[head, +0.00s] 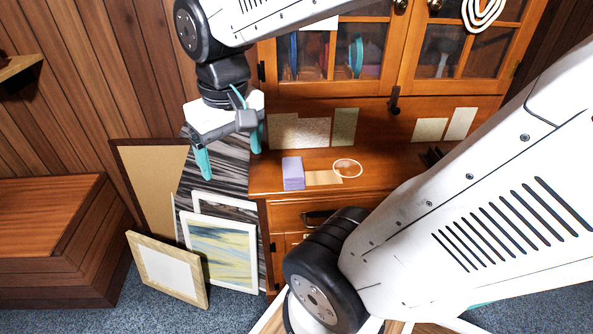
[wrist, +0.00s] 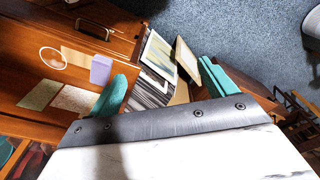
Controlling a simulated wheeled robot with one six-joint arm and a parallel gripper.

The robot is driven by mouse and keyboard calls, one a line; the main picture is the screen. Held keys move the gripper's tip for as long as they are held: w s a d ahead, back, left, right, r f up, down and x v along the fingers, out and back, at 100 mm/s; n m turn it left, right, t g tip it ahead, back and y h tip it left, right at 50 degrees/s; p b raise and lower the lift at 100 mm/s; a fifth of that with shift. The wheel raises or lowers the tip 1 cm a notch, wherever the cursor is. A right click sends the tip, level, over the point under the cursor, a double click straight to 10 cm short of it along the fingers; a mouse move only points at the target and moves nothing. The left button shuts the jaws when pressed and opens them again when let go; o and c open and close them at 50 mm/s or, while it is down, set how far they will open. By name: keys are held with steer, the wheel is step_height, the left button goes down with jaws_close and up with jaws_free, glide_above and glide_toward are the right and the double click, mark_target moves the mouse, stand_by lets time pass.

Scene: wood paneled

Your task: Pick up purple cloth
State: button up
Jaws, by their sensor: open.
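The purple cloth (head: 293,173) looks like a small folded lilac block on the wooden cabinet's counter, near its left end. It also shows in the wrist view (wrist: 101,69), just beyond one teal fingertip. My gripper (head: 229,156) hangs in the air to the left of the cloth, its two teal fingers spread wide with nothing between them. In the wrist view my gripper (wrist: 168,88) has its fingers at left and right, with picture frames visible between them. The gripper and cloth appear apart.
The cabinet counter (head: 377,160) also bears a round pale ring (head: 347,168) and a tan sheet (head: 323,178) beside the cloth. Glass doors (head: 350,50) rise behind. Several frames, including a painting (head: 220,255), lean at the cabinet's left side. A wooden bench (head: 50,215) stands far left.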

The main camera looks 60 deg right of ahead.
steer(key=w+d+f+m, duration=0.3)
steer(key=w+d+f, duration=0.15)
steer(key=d, duration=0.35)
steer(key=m+g, duration=0.1)
steer(key=m, duration=0.4)
glide_above(293, 167)
steer(key=f, duration=1.3)
steer(key=shift+w+a, duration=0.3)
steer(key=f, duration=0.7)
steer(key=shift+s+d, duration=0.3)
steer(key=shift+s, duration=0.05)
steer(key=shift+f, duration=0.35)
steer(key=shift+c, duration=0.3)
steer(key=c, duration=1)
